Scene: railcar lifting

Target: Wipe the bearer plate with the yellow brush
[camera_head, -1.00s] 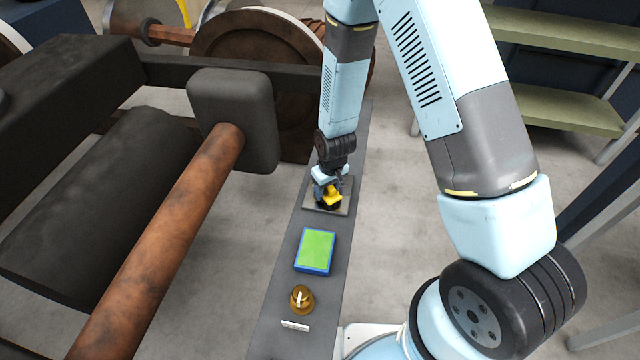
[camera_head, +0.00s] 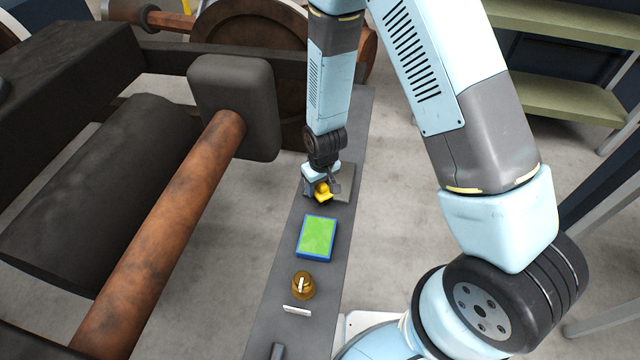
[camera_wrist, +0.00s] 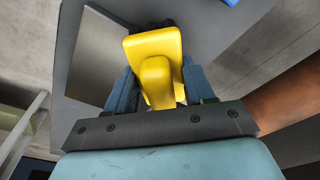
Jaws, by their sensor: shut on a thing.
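My gripper (camera_head: 322,187) is shut on the yellow brush (camera_head: 323,195). In the wrist view the brush (camera_wrist: 153,52) sits between the two blue fingers of my gripper (camera_wrist: 158,90). Its bristles are mostly hidden, with a dark bit showing past the yellow body. The bearer plate (camera_head: 345,185) is a flat grey square on the narrow grey bench. It also shows in the wrist view (camera_wrist: 105,55), to the left of the brush. My gripper and the brush are over the plate's left side in the head view. I cannot tell whether the bristles touch the plate.
A green-topped blue box (camera_head: 317,237), an amber round piece (camera_head: 303,285) and a small white label (camera_head: 297,310) lie on the bench (camera_head: 275,325) nearer to me. A dark railcar frame with a rusty axle (camera_head: 170,235) stands at the left. Green shelves (camera_head: 560,110) stand at the right.

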